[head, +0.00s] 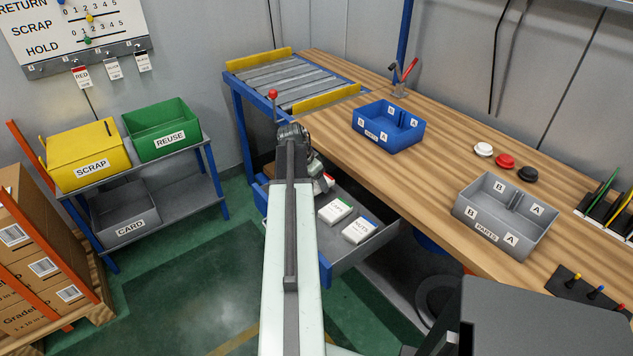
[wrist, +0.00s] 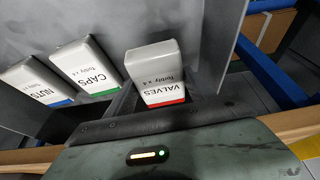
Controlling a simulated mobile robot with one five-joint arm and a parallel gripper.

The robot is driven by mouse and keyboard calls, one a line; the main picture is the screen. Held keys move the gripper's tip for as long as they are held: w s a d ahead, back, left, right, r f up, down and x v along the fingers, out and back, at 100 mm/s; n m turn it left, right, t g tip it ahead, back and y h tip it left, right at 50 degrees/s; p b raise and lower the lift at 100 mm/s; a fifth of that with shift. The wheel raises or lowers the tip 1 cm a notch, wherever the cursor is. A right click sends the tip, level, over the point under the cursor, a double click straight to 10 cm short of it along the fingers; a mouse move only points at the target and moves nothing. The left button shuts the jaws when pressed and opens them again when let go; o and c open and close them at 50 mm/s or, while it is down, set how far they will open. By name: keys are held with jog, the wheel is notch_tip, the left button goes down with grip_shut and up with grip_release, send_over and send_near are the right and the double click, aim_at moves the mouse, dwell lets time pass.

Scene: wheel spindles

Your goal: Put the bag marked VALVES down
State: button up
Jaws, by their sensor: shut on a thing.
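The VALVES bag (wrist: 157,72) is white with a red stripe along one edge. My gripper (wrist: 165,112) is shut on it in the wrist view, with the label facing the camera. In the head view, the bag (head: 328,182) shows only in part, beside the end of my arm, over the open drawer (head: 345,262). My gripper is mostly hidden there by my arm. Inside the drawer lie the CAPS bag (head: 335,211), with a green stripe, and the NUTS bag (head: 359,230), with a blue stripe. I cannot tell whether the VALVES bag touches the drawer floor.
The workbench (head: 430,205) carries a blue bin (head: 388,140) and a grey PARTS bin (head: 480,233). A roller stand (head: 290,85) adjoins its far end. At left, a rack holds the yellow SCRAP bin (head: 85,165), green REUSE bin (head: 165,138) and grey CARD bin (head: 125,230).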

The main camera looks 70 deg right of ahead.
notch_tip(320, 180, up, 12)
jog(key=p, duration=1.1)
jog(key=shift+w+r, duration=0.15)
jog(key=shift+r, duration=0.1)
